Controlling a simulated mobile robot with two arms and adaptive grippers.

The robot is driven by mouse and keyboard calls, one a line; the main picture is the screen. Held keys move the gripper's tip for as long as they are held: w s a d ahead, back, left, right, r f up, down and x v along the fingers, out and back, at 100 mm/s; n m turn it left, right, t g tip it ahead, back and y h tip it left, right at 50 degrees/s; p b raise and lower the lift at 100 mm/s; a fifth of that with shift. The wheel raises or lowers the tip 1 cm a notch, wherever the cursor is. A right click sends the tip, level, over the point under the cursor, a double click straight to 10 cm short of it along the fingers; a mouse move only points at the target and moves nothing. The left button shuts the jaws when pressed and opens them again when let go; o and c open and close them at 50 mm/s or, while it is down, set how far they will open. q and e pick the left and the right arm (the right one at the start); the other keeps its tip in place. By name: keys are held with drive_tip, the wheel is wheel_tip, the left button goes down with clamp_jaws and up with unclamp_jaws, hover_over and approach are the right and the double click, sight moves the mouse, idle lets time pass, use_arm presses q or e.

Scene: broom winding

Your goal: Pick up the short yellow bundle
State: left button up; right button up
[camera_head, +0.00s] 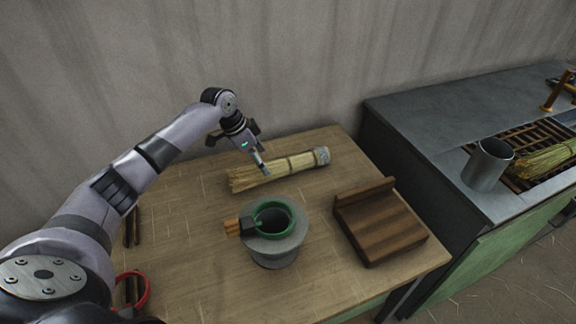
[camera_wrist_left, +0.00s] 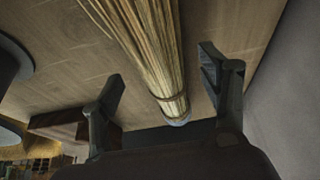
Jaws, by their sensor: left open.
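The short yellow bundle (camera_head: 278,169) of straw lies on the wooden table near its back edge. It has bands around it and a grey cap at its right end. My left gripper (camera_head: 262,163) is just above the bundle, pointing down at it. In the left wrist view the bundle (camera_wrist_left: 150,50) runs between the two spread fingers of my left gripper (camera_wrist_left: 165,95), with a gap on each side. The gripper is open and empty. My right gripper does not show.
A grey pedestal (camera_head: 276,251) with a green ring (camera_head: 273,217) stands in front of the bundle. A brown wooden block (camera_head: 380,225) sits to the right. A metal cup (camera_head: 487,165) and another straw bundle (camera_head: 546,159) are on the grey counter (camera_head: 420,115). The wall rises behind the table.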

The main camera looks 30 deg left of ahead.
sight(281, 167)
use_arm(q)
drive_tip(key=x, duration=0.5)
drive_tip(key=shift+f, duration=0.15)
drive_tip(key=shift+s, duration=0.1)
drive_tip(key=shift+f, duration=0.25)
drive_tip(key=shift+c, duration=0.5)
